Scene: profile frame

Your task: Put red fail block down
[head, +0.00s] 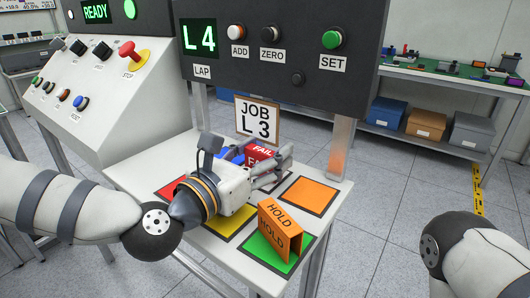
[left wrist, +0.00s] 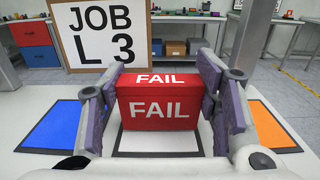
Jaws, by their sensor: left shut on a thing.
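The red FAIL block (left wrist: 158,108) stands upright between the fingers of my left gripper (left wrist: 160,112), which is shut on it. In the left wrist view it is over a white square (left wrist: 158,143) on the table; I cannot tell whether its base touches. In the head view my left gripper (head: 268,165) partly hides the block (head: 262,150). My right arm shows at the lower right of the head view, but its gripper is out of frame.
An orange HOLD block (head: 280,229) stands on the green square (head: 258,252). The orange square (head: 308,195) is bare. A JOB L 3 sign (head: 257,119) stands behind the FAIL block. A control panel (head: 284,40) overhangs the table's back.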

